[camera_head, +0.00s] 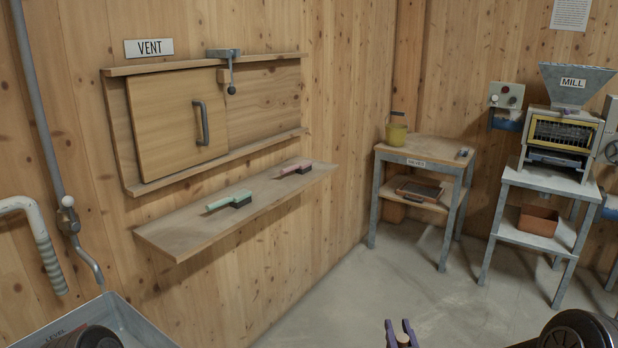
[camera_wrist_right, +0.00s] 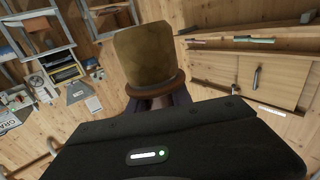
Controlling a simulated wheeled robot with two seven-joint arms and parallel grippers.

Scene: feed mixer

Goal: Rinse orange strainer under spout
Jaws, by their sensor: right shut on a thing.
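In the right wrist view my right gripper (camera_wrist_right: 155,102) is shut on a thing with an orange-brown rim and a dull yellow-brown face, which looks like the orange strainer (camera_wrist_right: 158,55). In the head view only the purple fingertips of my right gripper (camera_head: 402,335) show at the bottom edge; the strainer cannot be made out there. A grey bent spout (camera_head: 90,265) hangs from the wall pipe at the left, above a grey metal basin (camera_head: 138,325). The held strainer is well apart from the spout. My left gripper is not seen.
A wall shelf (camera_head: 165,235) holds a green-handled brush (camera_head: 230,201) and a pink-handled one (camera_head: 296,168). A white pipe with a ribbed end (camera_head: 45,250) juts in at the left. A sieves stand (camera_head: 420,150) and the mill (camera_head: 565,130) stand at the back. The floor between is clear.

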